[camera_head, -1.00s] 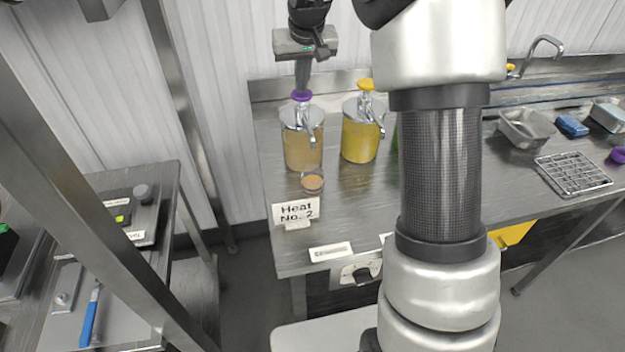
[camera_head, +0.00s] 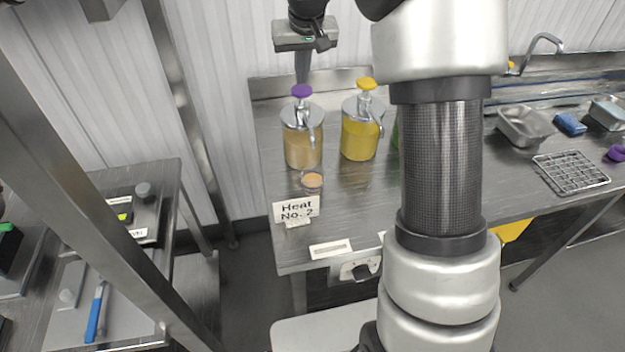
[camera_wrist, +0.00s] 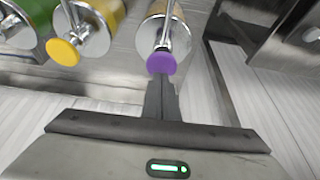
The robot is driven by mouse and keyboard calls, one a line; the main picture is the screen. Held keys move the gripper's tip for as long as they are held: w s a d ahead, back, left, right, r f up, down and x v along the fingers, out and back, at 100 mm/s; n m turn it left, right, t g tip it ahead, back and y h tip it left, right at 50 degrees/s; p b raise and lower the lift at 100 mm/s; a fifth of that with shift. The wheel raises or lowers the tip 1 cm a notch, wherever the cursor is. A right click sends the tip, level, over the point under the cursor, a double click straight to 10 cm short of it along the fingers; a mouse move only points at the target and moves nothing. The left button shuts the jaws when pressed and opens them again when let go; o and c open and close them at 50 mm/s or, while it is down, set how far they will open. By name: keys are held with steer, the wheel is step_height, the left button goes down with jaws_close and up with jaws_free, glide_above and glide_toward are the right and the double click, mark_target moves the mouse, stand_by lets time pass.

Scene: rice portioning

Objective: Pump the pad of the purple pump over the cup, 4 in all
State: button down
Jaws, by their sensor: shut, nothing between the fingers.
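The purple pump (camera_head: 302,146) is a clear jar of tan sauce with a steel lid, a spout and a round purple pad (camera_head: 301,91) on top. The pad stands raised above the lid. In the wrist view the purple pad (camera_wrist: 161,63) shows just beyond my fingertips. The small clear cup (camera_head: 312,188) stands in front of the jar under the spout, with orange-tan sauce in it. My gripper (camera_head: 302,80) is shut and empty, pointing down right above the pad. In the wrist view my gripper (camera_wrist: 160,84) has its fingers together. Whether the tips touch the pad is unclear.
A yellow pump (camera_head: 360,138) stands close to the right, and a green one is mostly hidden behind my arm. A "Heat No. 2" sign (camera_head: 296,211) stands in front of the cup. A wire rack (camera_head: 571,173) and steel pans lie farther right.

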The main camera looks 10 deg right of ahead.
step_height(320, 180, up, 6)
steer(key=p, duration=0.4)
steer(key=shift+f, duration=0.15)
steer(key=s+r, duration=0.4)
steer(key=s, duration=0.6)
steer(key=s+r, duration=0.4)
steer(key=s, duration=0.7)
steer(key=s+f, duration=0.2)
steer(key=s, duration=0.6)
steer(key=s+f+t, duration=0.1)
steer(key=s+f, duration=0.1)
steer(key=s, duration=0.6)
steer(key=shift+s+f, duration=0.25)
